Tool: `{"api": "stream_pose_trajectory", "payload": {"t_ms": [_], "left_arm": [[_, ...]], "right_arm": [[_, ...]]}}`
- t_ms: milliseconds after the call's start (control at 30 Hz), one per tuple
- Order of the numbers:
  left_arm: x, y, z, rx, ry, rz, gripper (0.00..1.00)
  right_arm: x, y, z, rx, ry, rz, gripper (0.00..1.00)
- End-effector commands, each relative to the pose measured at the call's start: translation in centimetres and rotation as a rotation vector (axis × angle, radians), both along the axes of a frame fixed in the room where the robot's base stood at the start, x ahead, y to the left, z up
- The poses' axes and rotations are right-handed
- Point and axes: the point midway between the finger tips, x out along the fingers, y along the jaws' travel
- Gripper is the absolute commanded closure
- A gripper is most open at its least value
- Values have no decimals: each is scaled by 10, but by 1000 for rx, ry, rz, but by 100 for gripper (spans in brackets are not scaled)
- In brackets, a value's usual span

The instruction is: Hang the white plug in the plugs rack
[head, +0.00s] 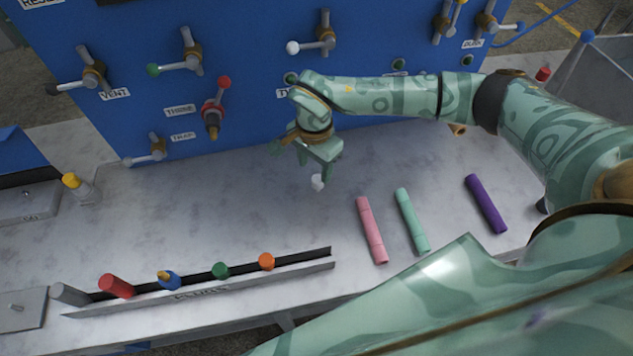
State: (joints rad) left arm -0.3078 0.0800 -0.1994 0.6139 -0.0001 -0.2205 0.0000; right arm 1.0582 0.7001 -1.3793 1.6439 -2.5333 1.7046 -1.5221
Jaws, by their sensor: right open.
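The white plug (317,183) is small and sits at the fingertips of my right gripper (316,170), above or on the grey bench. My right gripper points down and is open. I cannot tell whether its fingers touch the plug. The fingers and hand hide part of the view around it. The plugs rack (310,268) is a long, low metal rail at the front left of the bench. It holds several plugs, including a red one (116,286), a blue one (168,280), a green one (220,270) and an orange one (266,261). My left gripper is not in view.
Pink (371,229), mint (412,220) and purple (486,204) tubes lie on the bench to the right. A blue panel (260,60) with valves and fittings stands behind. A yellow-topped fitting (76,184) stands at left. The bench between gripper and rack is clear.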

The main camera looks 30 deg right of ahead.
Motion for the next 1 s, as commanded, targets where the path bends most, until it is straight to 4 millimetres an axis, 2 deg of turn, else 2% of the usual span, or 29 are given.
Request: {"api": "stream_pose_trajectory", "payload": {"t_ms": [33,233,467,767,933,1000], "left_arm": [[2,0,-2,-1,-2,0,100],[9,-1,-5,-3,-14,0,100],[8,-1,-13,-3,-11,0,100],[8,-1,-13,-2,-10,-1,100],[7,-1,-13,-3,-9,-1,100],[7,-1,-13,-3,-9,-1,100]], "right_arm": [[0,0,-8,-1,2,-1,49],[0,-3,-24,0,2,-2,49],[0,-8,-61,-1,2,-1,49],[1,-8,-65,-1,-1,1,49],[1,-8,-65,-1,-1,0,96],[1,-8,-65,-1,-1,0,96]]}}
